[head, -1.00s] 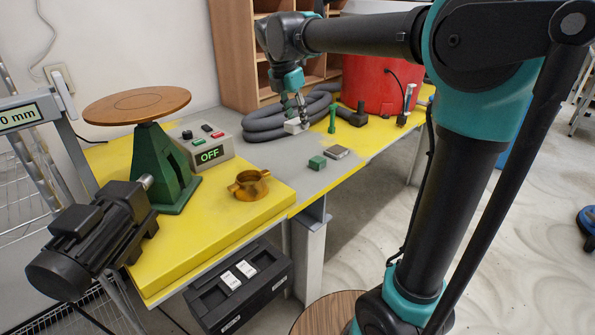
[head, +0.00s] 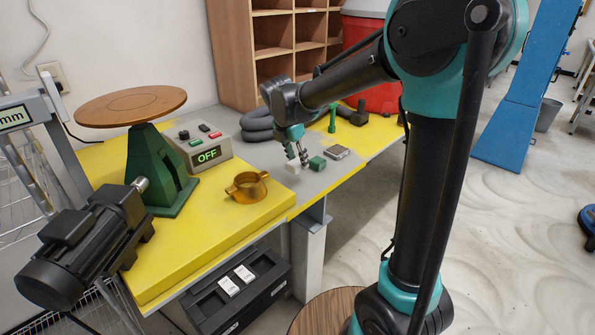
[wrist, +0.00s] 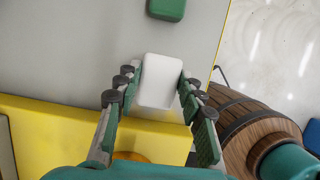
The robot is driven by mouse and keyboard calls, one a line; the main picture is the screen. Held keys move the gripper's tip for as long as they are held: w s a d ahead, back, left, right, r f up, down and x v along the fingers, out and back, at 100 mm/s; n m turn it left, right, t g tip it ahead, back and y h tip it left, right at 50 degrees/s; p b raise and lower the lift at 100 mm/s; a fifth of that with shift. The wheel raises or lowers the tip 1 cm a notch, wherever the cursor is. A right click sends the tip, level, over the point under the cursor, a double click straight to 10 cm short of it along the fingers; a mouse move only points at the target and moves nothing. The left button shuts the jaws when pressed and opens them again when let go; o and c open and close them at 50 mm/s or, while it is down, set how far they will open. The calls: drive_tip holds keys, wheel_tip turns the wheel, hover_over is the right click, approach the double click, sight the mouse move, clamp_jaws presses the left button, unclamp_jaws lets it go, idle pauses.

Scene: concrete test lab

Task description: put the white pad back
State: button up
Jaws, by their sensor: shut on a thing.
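The white pad (head: 292,167) is a small block with rounded edges. My gripper (head: 298,153) is shut on it, over the grey part of the bench just left of the green block. In the wrist view the white pad (wrist: 160,82) sits between the two fingers of my gripper (wrist: 159,79), gripped by its sides. Whether its underside touches the bench is hard to tell. The green block (head: 317,162) also shows at the top of the wrist view (wrist: 167,8). A grey block (head: 337,153) lies beyond it.
A brass ring (head: 247,187) stands on the raised yellow slab (head: 215,232). Left are a green stand with a round wooden top (head: 131,106), a control box reading OFF (head: 205,147) and a black motor (head: 80,245).

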sight(297, 170)
drive_tip(key=shift+f, duration=2.3)
drive_tip(key=shift+f, duration=0.15)
drive_tip(key=o, duration=1.2)
